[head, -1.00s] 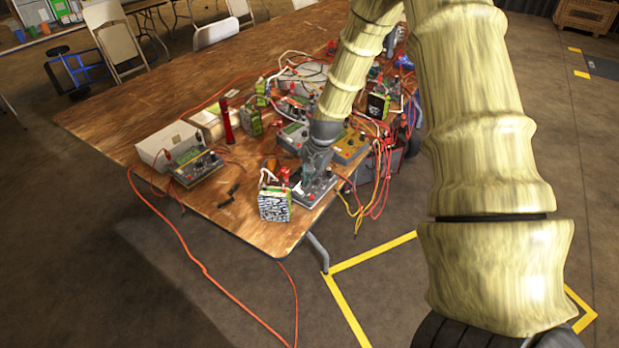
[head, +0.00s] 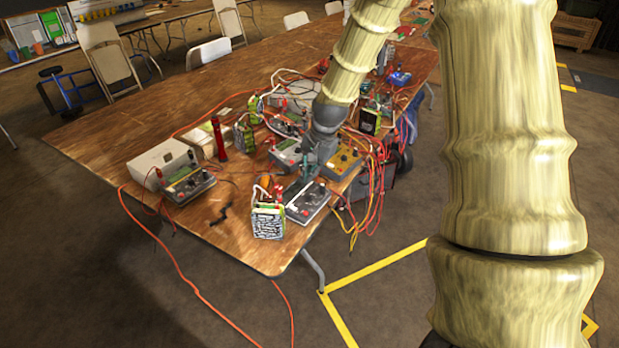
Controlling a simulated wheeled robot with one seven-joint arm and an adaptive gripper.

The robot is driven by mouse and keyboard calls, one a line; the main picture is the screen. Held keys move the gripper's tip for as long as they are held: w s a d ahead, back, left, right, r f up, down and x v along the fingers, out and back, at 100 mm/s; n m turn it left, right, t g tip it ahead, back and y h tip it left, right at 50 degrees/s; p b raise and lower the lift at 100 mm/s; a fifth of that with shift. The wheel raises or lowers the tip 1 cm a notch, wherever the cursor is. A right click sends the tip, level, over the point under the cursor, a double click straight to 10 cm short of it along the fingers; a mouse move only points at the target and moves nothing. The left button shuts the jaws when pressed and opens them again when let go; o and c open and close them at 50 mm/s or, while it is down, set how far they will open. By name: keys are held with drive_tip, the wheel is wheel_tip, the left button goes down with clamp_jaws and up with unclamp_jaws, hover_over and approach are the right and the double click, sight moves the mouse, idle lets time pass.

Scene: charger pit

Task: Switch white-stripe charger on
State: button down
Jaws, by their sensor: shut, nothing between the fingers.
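A flat charger (head: 309,205) with a pale casing and a dark panel lies near the front edge of the table. I cannot make out a white stripe or the state of its switch. My gripper (head: 306,178) points down over the back part of this charger, with its fingers together and empty. I cannot tell whether the fingertips touch the charger. A battery pack with a black-and-white pattern (head: 268,221) stands at its left. Other chargers are a grey one (head: 286,153) behind, a yellow one (head: 343,160) behind right, and one (head: 187,184) at left.
A red bottle-like object (head: 219,140) and a white box (head: 160,163) stand left. Red and yellow cables (head: 372,205) hang over the right edge. Several packs crowd the area behind my gripper.

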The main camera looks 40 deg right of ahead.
sight(294, 205)
drive_tip(key=b, duration=0.3)
drive_tip(key=shift+w+a+f, duration=0.1)
drive_tip(key=shift+w+f, duration=0.1)
drive_tip(key=shift+w, duration=0.05)
drive_tip(key=shift+w+a+r+t+b, duration=0.2)
drive_tip(key=shift+w+r+t+b, duration=0.25)
drive_tip(key=shift+b, duration=1.25)
drive_tip(key=shift+s+r, duration=0.1)
drive_tip(key=p+x, duration=0.1)
drive_tip(key=x, duration=1.3)
drive_tip(key=shift+s+a, duration=0.15)
drive_tip(key=shift+g+p, duration=0.35)
drive_tip(key=shift+p, duration=0.4)
